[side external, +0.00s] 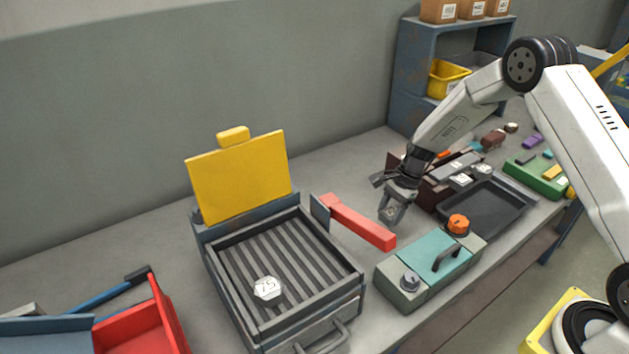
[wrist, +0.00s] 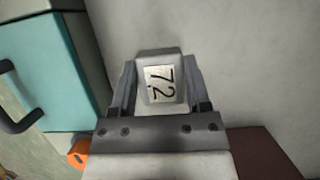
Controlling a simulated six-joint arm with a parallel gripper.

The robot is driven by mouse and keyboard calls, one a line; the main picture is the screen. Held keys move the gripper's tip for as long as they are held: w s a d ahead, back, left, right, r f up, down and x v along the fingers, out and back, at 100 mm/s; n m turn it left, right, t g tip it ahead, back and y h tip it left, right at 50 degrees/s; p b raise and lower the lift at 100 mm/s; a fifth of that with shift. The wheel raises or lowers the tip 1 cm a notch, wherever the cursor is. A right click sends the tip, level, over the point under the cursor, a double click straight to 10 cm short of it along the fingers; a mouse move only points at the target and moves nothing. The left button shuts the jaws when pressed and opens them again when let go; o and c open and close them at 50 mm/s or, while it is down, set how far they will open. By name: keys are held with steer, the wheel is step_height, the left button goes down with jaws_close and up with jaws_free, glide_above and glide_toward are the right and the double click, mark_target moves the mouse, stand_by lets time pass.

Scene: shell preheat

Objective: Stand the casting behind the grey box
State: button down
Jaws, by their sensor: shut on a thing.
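My gripper (side external: 391,213) points down over the bench and is shut on a grey casting. In the wrist view the casting (wrist: 159,62) is a grey block with a pale label reading 72, between both fingers (wrist: 160,80). In the side view the fingers mostly hide it, and I cannot tell whether it touches the bench. A grey box with a teal top (side external: 408,291) stands on the near side of my gripper, with a black handle and an orange knob (side external: 458,224). The teal top (wrist: 48,62) shows at left in the wrist view, apart from the casting.
A red bar (side external: 358,222) lies left of my gripper. Further left is a ribbed tray heater (side external: 290,262) with a raised yellow lid (side external: 238,178) and a piece marked 75 (side external: 267,289). A dark tray (side external: 484,212) and a brown rack with castings stand at right.

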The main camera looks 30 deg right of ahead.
mark_target(388, 207)
steer(key=shift+w+f, duration=0.7)
steer(key=shift+f, duration=0.1)
steer(key=shift+w+d+f, duration=0.1)
steer(key=shift+w+f, duration=0.2)
steer(key=shift+f, duration=1.55)
steer(key=shift+f, duration=0.15)
steer(key=shift+c, duration=0.3)
jaws_free()
steer(key=v, duration=1.2)
